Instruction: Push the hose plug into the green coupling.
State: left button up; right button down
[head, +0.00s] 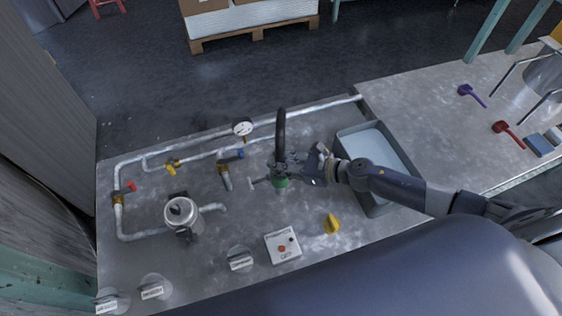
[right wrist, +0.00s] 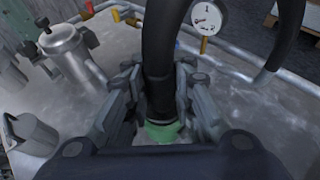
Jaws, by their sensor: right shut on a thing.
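The green coupling (head: 281,183) stands on the metal bench near the middle of the head view. It also shows in the right wrist view (right wrist: 163,132), directly below the hose end. The black hose (head: 281,130) rises upright above the coupling. Its dark plug end (right wrist: 160,95) is between the fingers of my right gripper (head: 297,168), which is shut on it. The plug end is lined up over the coupling and looks very close to it. The fingers hide part of the joint, so I cannot tell how deep the plug sits. My left gripper is not in view.
A grey tray (head: 349,146) lies under my right arm. A metal canister (head: 182,215), a control box (head: 283,246) and a yellow object (head: 331,224) stand nearby.

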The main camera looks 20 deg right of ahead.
jog(key=shift+f+b, duration=0.4)
jog(key=shift+f, duration=0.05)
jog(key=c, duration=1.3)
grip_release()
jog(key=v, duration=1.2)
